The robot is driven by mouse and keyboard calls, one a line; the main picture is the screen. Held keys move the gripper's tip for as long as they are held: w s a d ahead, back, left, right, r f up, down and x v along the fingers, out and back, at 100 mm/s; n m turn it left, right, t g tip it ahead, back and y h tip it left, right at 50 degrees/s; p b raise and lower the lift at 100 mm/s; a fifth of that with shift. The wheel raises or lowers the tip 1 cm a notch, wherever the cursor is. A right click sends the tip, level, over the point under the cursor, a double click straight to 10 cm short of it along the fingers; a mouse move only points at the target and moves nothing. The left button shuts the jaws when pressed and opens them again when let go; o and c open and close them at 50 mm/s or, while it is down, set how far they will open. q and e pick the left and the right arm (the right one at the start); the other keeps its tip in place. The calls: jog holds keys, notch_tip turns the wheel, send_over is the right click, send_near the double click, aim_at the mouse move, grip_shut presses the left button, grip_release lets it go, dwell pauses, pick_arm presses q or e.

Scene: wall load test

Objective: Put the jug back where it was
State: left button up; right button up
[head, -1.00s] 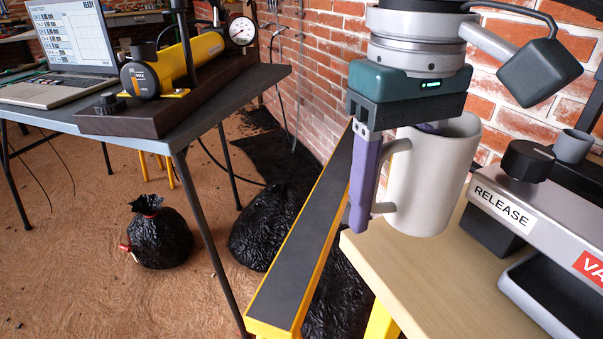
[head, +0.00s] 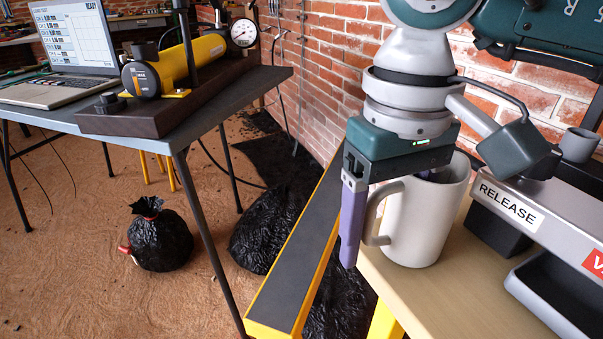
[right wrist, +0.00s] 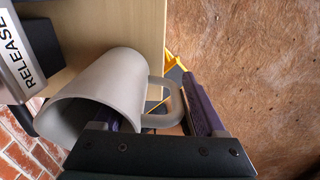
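The jug is a white mug-shaped vessel (head: 425,225) with a handle on its left. It is upright and appears to stand on the light wooden bench (head: 450,300), close to its left edge. My right gripper (head: 390,215) is above and around it, fingers spread. One purple finger hangs outside, left of the handle; the other goes down inside the jug's mouth and is mostly hidden. In the right wrist view the jug (right wrist: 105,95) lies between the fingers, and a gap shows between the handle and the outer finger. My left gripper is not in view.
A grey device labelled RELEASE (head: 530,215) stands close to the jug's right. A yellow-edged beam (head: 300,250) runs left of the bench. A dark table (head: 220,100) with a laptop and a yellow cylinder is at left. Black bags (head: 160,240) lie on the floor.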

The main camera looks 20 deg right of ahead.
jog(key=shift+o, duration=0.4)
jog(key=shift+r, duration=0.1)
jog(key=shift+r+p, duration=0.3)
notch_tip(320, 180, up, 11)
jog(key=shift+p, duration=0.7)
jog(key=shift+r, duration=0.3)
